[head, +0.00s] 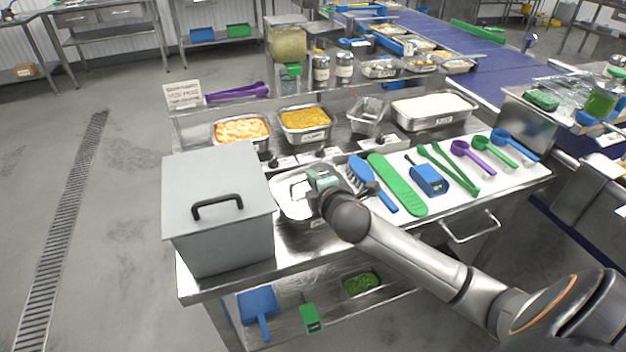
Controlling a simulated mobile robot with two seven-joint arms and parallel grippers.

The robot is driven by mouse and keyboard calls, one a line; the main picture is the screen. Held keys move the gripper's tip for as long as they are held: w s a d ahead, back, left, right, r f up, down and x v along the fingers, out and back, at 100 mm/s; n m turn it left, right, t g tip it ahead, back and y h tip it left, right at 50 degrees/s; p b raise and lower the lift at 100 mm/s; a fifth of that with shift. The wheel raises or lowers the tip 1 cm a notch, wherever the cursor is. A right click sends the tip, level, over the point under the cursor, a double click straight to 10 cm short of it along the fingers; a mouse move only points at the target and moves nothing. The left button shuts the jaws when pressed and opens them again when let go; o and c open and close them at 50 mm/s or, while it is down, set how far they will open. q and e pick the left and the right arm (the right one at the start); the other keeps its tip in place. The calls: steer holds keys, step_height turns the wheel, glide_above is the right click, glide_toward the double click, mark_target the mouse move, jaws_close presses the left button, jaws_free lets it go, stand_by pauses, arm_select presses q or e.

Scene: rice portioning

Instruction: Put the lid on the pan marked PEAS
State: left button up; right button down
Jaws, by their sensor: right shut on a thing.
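My right gripper (322,182) reaches in from the lower right and is shut over a pale metal lid (286,204), at what looks like its handle. The lid is at the front of the steel counter, just right of the big grey box. The gripper and wrist hide part of the lid. I cannot tell whether the lid rests on a pan or on the counter. Pans of orange food (242,130) and yellow food (304,122) stand open behind it. Their labels are too small to read, so I cannot tell which pan is marked PEAS. My left gripper is out of view.
The grey box (216,190) with a black handle stands close left of the lid. A blue brush (362,170), a green paddle (396,182) and several scoops lie on a white mat to the right. A pan of white food (434,108) stands behind them.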

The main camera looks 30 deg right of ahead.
steer(key=shift+f, duration=0.2)
stand_by(0.6)
steer(key=c, duration=0.9)
jaws_free()
steer(key=shift+s+f, duration=0.1)
steer(key=shift+o, duration=0.2)
steer(key=v, duration=1.2)
steer(key=shift+s, duration=0.2)
steer(key=s+a+f+m+g+y, duration=0.2)
steer(key=s+a+f+m+g, duration=0.3)
steer(key=s+f+m, duration=0.3)
steer(key=s+a+f+m+g+y, duration=0.2)
steer(key=s+a+f+m+g, duration=0.35)
steer(key=s+f, duration=0.45)
steer(key=w+a+f+t+y, duration=0.1)
steer(key=a+f+t, duration=0.1)
steer(key=f, duration=0.3)
steer(key=w+a+f+t, duration=0.1)
steer(key=w+f+t, duration=0.1)
steer(key=f+t, duration=0.2)
steer(key=shift+w+a+f+y, duration=0.25)
steer(key=shift+a+f+y, duration=0.1)
steer(key=shift+y, duration=0.05)
